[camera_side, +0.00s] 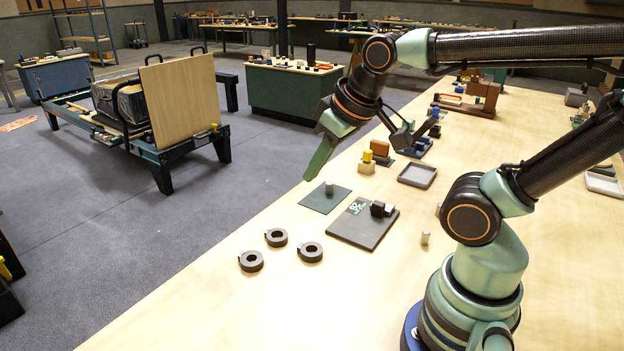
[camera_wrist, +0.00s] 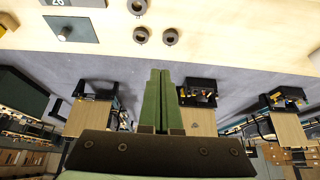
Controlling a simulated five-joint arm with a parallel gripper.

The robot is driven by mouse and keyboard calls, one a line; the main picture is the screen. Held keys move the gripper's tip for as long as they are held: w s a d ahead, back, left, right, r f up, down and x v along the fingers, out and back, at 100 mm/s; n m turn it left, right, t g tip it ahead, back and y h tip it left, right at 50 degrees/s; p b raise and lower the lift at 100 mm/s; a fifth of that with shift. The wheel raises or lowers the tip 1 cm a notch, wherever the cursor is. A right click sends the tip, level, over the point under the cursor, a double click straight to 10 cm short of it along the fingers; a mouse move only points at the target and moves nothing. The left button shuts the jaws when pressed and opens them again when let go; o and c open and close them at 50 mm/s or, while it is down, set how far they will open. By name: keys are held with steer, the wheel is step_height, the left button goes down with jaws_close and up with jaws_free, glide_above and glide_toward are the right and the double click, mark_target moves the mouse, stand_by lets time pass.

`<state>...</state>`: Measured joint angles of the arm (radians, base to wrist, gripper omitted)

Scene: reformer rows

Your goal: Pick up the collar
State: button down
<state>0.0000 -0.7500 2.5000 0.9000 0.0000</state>
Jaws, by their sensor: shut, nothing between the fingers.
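Three dark ring-shaped collars lie flat on the wooden table in the side view: a left one (camera_side: 242,263), a far one (camera_side: 268,238) and a right one (camera_side: 302,254). They also show near the top of the wrist view as rings (camera_wrist: 134,36). Which of them the task means, I cannot tell. My gripper (camera_side: 311,174) is in the air near the table's left edge, above and beyond the collars, touching none of them. In the wrist view its green fingers (camera_wrist: 160,74) are together with nothing between them.
A grey peg (camera_side: 329,187) stands on a dark green plate (camera_side: 316,200). Right of it is a dark board (camera_side: 356,232) with a black block (camera_side: 381,208). A small tray (camera_side: 417,175) lies farther back. The table in front of the collars is clear.

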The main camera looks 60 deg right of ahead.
jaws_free()
stand_by(0.3)
steer(key=shift+w, duration=0.1)
steer(key=n+g, duration=0.6)
steer(key=n, duration=1.2)
glide_above(275, 229)
steer(key=s+a, duration=0.2)
step_height(275, 229, down, 13)
steer(key=f, duration=0.6)
steer(key=shift+w+d+f, duration=0.1)
steer(key=shift+d+f, duration=0.1)
steer(key=shift+f, duration=0.05)
steer(key=shift+w+d+f, duration=0.1)
steer(key=shift+w+f, duration=0.05)
steer(key=shift+f, duration=1.15)
steer(key=shift+w+d+f, duration=0.1)
steer(key=shift+f, duration=1.15)
